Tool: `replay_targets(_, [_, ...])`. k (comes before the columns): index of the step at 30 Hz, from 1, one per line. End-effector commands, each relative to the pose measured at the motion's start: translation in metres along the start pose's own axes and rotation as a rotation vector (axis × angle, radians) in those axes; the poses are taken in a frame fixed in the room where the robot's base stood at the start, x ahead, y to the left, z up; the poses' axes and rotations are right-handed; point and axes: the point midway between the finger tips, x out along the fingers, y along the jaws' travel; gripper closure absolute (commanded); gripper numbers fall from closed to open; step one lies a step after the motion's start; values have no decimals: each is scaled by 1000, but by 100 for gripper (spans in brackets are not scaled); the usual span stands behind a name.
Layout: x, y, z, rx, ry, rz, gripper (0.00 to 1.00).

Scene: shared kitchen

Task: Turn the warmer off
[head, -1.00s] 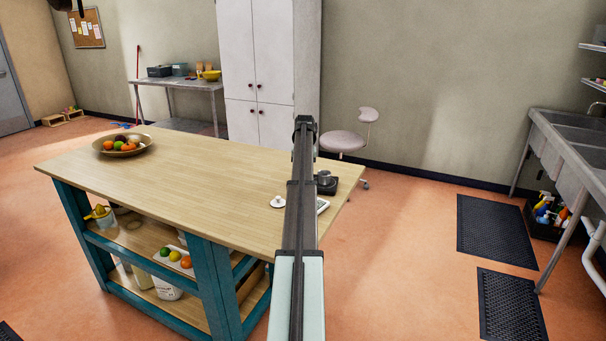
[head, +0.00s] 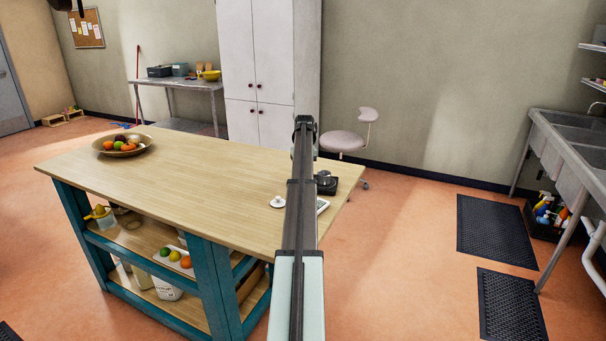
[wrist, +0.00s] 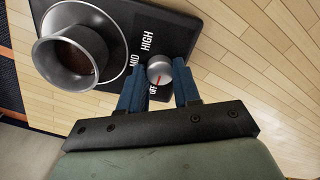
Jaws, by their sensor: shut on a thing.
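The warmer (wrist: 112,28) is a black slab on the wooden island top, with a metal pot (wrist: 72,55) standing on it. Its panel reads HIGH, MID and OFF in white. The round silver knob (wrist: 159,70) has a red mark that points toward OFF. My gripper (wrist: 159,85) has its two blue fingers on either side of the knob, shut on it. In the head view the warmer (head: 326,186) shows at the island's right end, partly hidden by my arm.
A fruit bowl (head: 121,148) stands at the far left end. The middle of the island top is clear.

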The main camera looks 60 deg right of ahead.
Motion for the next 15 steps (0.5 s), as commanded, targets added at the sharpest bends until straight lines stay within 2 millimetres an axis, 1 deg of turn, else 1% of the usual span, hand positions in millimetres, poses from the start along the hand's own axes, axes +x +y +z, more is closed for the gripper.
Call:
replay_targets(1, [0,0,0,0,0,0,65])
replay_targets(8, [0,0,0,1,0,0,43])
replay_targets(15, [0,0,0,1,0,0,42])
